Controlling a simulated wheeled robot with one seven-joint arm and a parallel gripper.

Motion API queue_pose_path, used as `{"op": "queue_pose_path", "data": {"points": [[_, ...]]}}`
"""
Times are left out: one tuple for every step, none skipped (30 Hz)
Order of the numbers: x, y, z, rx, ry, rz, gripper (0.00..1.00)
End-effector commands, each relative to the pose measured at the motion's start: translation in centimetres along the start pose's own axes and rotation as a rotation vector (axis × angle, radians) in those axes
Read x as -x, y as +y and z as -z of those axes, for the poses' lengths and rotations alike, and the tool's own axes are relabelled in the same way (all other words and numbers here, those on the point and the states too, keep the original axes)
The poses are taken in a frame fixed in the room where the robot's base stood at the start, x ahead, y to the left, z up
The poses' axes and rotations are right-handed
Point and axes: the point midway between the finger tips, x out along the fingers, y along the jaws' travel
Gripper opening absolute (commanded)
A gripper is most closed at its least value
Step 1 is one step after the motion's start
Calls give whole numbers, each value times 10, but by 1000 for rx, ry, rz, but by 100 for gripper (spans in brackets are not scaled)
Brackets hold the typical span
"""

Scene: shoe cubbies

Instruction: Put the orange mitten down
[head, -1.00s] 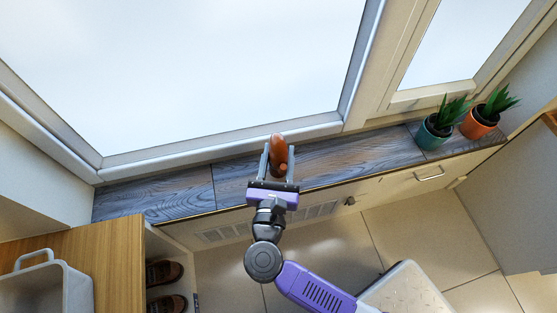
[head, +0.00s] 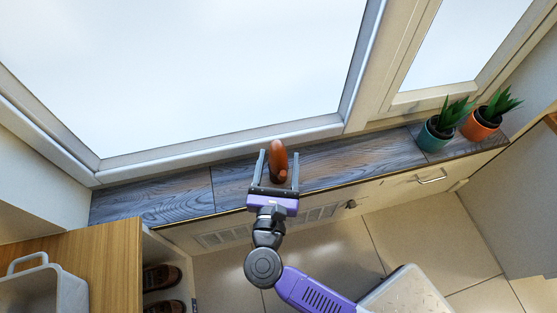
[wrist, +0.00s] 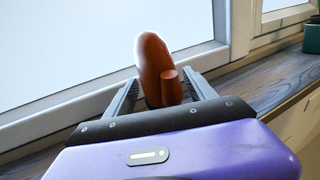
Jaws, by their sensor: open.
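The orange mitten (head: 278,161) is at the window sill (head: 350,160), close to the window frame. It also shows upright in the wrist view (wrist: 154,68), with its thumb (wrist: 171,88) toward me. My gripper (head: 277,154) is open, with one finger on each side of the mitten. In the head view there are gaps between the fingers and the mitten. In the wrist view the fingers (wrist: 162,85) flank its lower part, and its base is partly hidden by my gripper.
Two potted plants, one in a teal pot (head: 434,136) and one in an orange pot (head: 480,126), stand at the sill's right end. A wooden cubby (head: 110,265) with shoes and a grey bin (head: 45,290) is at lower left. The sill's left part is clear.

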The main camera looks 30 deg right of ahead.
Motion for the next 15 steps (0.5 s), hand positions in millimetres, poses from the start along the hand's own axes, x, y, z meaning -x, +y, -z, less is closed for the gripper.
{"op": "queue_pose_path", "data": {"points": [[0, 0, -3, 0, 0, 0, 64], [0, 0, -5, 0, 0, 0, 64], [4, 0, -4, 1, 1, -1, 64], [8, 1, -4, 1, 1, -3, 64], [13, 1, -4, 1, 2, -3, 64], [20, 0, -4, 2, 2, -2, 64], [26, 0, -4, 2, 3, -4, 64], [32, 0, -5, 2, 3, -3, 64], [40, 1, -5, 2, 2, -4, 64], [47, 1, -5, 2, 2, -3, 64], [54, 1, -5, 2, 2, -4, 64], [62, 0, -5, 2, 3, -3, 64], [68, 0, -4, 2, 2, -4, 64], [74, 0, -4, 2, 2, -3, 64], [82, 1, -5, 2, 1, -3, 64]]}}
